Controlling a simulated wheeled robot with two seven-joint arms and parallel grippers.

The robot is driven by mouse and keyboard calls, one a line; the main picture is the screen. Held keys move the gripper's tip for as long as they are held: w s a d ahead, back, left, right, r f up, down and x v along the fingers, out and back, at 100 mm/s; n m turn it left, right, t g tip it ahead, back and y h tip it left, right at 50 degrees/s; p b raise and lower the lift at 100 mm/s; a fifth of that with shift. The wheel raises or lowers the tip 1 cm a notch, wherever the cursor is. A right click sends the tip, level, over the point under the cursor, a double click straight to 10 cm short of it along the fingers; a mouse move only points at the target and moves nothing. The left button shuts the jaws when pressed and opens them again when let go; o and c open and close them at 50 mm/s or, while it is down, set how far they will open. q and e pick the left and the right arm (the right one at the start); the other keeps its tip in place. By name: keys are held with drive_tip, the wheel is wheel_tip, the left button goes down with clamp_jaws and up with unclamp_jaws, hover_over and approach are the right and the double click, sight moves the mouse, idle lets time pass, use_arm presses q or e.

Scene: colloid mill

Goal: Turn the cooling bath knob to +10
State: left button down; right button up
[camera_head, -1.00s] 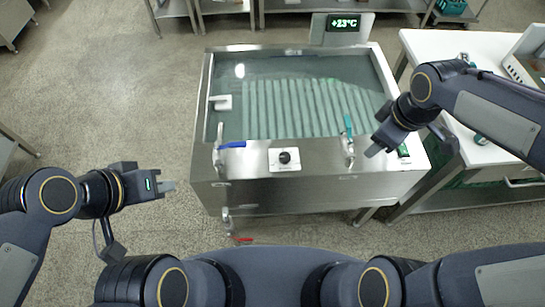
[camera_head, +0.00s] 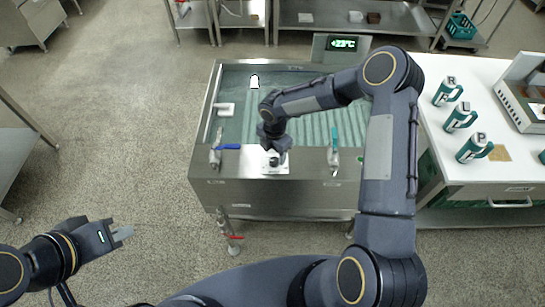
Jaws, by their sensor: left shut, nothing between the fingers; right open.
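The cooling bath (camera_head: 228,191) is a steel tank of water with a corrugated bottom. Its black knob (camera_head: 274,161) sits on a white plate (camera_head: 284,169) on the front ledge. My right gripper (camera_head: 273,157) is right over the knob and covers part of it; I cannot tell whether the fingers touch it. The knob's pointer and scale are too small and covered to read. The display (camera_head: 344,43) behind the bath is lit green and seems to read +23°C. My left gripper (camera_head: 127,232) is shut and empty over the floor at lower left.
A blue-handled valve (camera_head: 226,147) stands left of the knob and a teal-handled valve (camera_head: 334,150) to the right. A white table (camera_head: 466,82) at right holds several teal bottles (camera_head: 447,91). Steel tables stand behind.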

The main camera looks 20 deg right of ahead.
sight(274, 160)
drive_tip(key=shift+f, duration=1.8)
drive_tip(key=c, duration=1)
